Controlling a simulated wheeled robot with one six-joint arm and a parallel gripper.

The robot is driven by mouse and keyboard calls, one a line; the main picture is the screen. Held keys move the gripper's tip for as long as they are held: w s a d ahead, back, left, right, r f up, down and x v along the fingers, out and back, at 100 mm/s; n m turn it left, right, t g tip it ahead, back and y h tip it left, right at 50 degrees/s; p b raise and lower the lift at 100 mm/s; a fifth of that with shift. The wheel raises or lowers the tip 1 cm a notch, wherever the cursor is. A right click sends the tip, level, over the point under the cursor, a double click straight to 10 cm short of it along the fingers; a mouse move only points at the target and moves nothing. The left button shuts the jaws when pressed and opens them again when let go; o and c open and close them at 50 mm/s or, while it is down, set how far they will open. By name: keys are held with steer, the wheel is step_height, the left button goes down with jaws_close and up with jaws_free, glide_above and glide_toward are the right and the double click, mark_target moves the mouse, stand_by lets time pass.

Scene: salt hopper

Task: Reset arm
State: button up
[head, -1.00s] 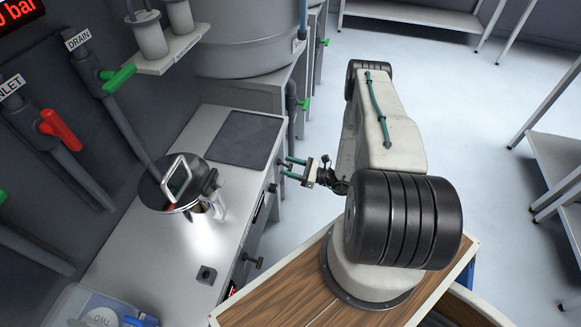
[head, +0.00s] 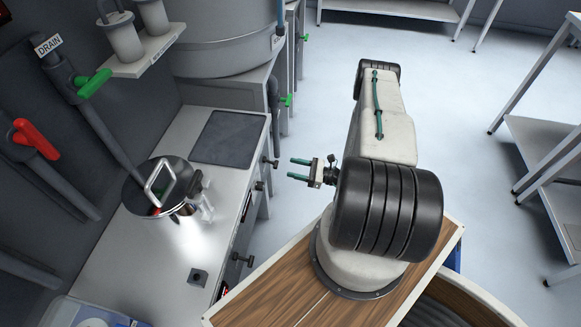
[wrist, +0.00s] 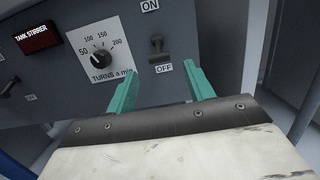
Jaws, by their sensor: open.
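My gripper (head: 299,169) is open and empty. In the head view it points left, in the air beside the bench front, apart from the bench and its knobs. In the wrist view the two green fingers of my gripper (wrist: 162,88) stand apart with nothing between them. Beyond them is a grey panel with a black dial (wrist: 101,57) marked in turns a minute. To its right is a switch (wrist: 158,48) between ON and OFF labels. My arm is folded close over my base.
A steel bench (head: 113,262) stands at left with a lidded pot (head: 180,207), a dark mat (head: 229,138) and a small black block (head: 198,277). Pipes with a green valve (head: 94,83) and a red valve (head: 36,138) line the wall. Open floor lies behind the arm; shelves (head: 555,150) stand at right.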

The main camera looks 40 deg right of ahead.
stand_by(0.5)
steer(key=s+a+n+g+y, duration=0.2)
steer(key=s+a+g+y, duration=0.1)
steer(key=a, duration=0.1)
steer(key=s+a+r+n+g+h, duration=0.25)
steer(key=r+n+g, duration=0.3)
steer(key=r, duration=0.65)
steer(key=s+a+r+n+g+h, duration=0.1)
steer(key=a+r+n+g, duration=0.35)
steer(key=r, duration=0.65)
steer(key=s+a+r+n+g+h, duration=0.1)
steer(key=r+n+g+h, duration=0.1)
steer(key=r+n+g, duration=0.75)
steer(key=s+a+r+n+t+h, duration=0.3)
steer(key=s+a+r+t+h, duration=0.1)
steer(key=r, duration=0.7)
steer(key=s+a+r+n+t+h, duration=0.4)
steer(key=s+r, duration=0.5)
steer(key=r, duration=0.3)
steer(key=shift+s+a+r+h, duration=0.15)
steer(key=shift+s+a+h, duration=0.05)
steer(key=shift+a+h, duration=0.6)
steer(key=shift+t, duration=0.25)
